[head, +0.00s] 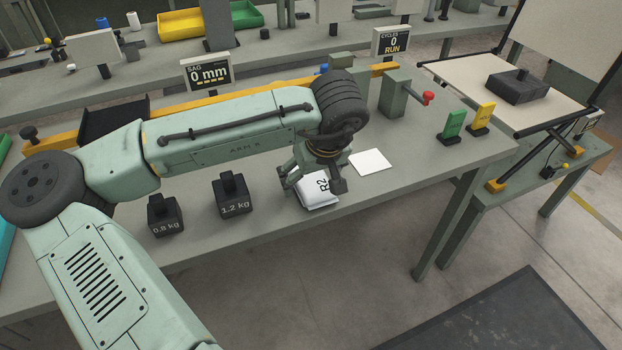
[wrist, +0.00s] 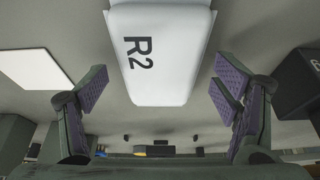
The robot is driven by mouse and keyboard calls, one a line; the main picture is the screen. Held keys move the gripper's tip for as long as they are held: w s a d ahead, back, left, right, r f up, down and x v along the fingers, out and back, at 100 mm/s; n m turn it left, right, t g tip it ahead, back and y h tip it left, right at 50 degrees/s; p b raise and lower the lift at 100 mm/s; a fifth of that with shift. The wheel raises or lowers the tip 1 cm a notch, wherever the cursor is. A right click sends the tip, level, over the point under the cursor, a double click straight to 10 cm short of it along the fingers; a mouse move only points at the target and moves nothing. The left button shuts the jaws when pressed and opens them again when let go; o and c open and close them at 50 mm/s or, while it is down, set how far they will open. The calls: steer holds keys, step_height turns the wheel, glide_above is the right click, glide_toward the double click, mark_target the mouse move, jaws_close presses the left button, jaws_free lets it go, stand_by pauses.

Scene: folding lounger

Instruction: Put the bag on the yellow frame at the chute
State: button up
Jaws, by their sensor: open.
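The white bag (head: 318,196), marked R2, lies on the grey bench below my gripper (head: 312,182). In the wrist view the bag (wrist: 160,50) is between the two spread fingers, with a gap on each side. My gripper (wrist: 160,92) is open and empty. It partly hides the bag in the head view. A yellow upright piece (head: 481,118) stands at the bench's right end, beside a green one (head: 452,125). A long yellow bar (head: 270,88) runs along the back of the bench, partly behind my arm. I cannot tell which is the yellow frame at the chute.
Two dark weights, 0.8 kg (head: 165,216) and 1.2 kg (head: 233,197), stand left of the bag. A white sheet (head: 370,161) lies to its right. The front right bench top is clear.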

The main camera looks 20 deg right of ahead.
steer(key=shift+c, duration=0.4)
steer(key=c, duration=1.3)
steer(key=shift+o, duration=0.2)
steer(key=shift+r, duration=0.1)
